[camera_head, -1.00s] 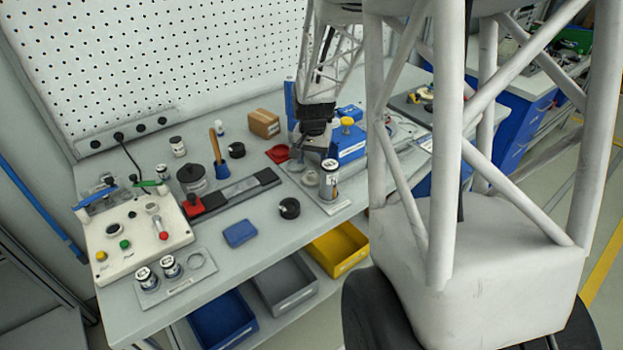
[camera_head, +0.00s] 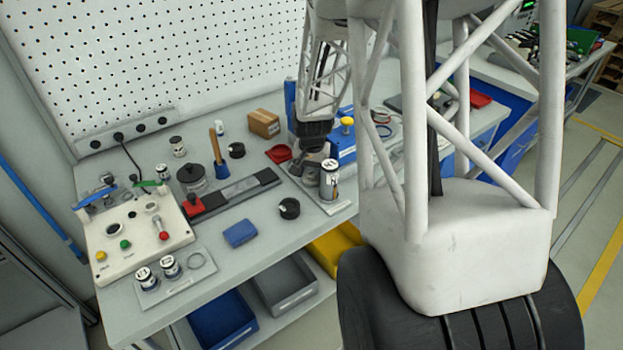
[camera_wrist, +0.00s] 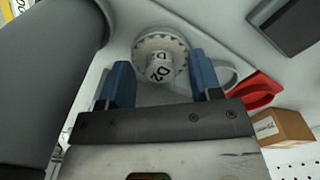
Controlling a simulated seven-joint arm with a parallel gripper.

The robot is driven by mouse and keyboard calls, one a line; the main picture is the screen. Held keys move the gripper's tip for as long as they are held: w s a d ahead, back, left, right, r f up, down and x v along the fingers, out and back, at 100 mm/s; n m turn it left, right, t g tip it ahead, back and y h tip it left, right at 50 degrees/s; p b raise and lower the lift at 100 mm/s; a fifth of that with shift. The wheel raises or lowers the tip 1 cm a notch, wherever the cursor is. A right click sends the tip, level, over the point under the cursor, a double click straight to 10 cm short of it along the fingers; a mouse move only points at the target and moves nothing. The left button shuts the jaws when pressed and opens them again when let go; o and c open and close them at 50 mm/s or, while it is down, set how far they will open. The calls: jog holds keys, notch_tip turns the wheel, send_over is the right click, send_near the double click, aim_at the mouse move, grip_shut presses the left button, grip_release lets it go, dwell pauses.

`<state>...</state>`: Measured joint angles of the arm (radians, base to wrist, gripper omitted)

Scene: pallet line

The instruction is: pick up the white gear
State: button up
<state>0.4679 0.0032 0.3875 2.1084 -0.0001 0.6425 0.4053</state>
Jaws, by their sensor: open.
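The white gear (camera_wrist: 160,42) is a pale toothed disc with a round, labelled hub; it lies on a grey surface in the wrist view. My gripper (camera_wrist: 159,66) is open, with its two blue fingers apart on either side of the gear's near part. I cannot tell whether the fingers touch it. In the head view my gripper (camera_head: 309,168) is low over the right part of the workbench, just left of a labelled canister (camera_head: 329,181). The gear cannot be made out there behind the gripper and canister.
A red tray (camera_wrist: 256,92) and a cardboard box (camera_wrist: 281,131) lie right of the gripper in the wrist view. A large dark grey rounded shape (camera_wrist: 50,75) is close at left. A black round knob (camera_head: 289,208) and a blue block (camera_head: 240,232) lie on the bench (camera_head: 285,238).

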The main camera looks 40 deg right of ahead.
aim_at(311, 174)
jog(key=c, duration=1)
jog(key=shift+r, duration=0.15)
notch_tip(311, 174, up, 10)
dwell(0.3)
dwell(1.1)
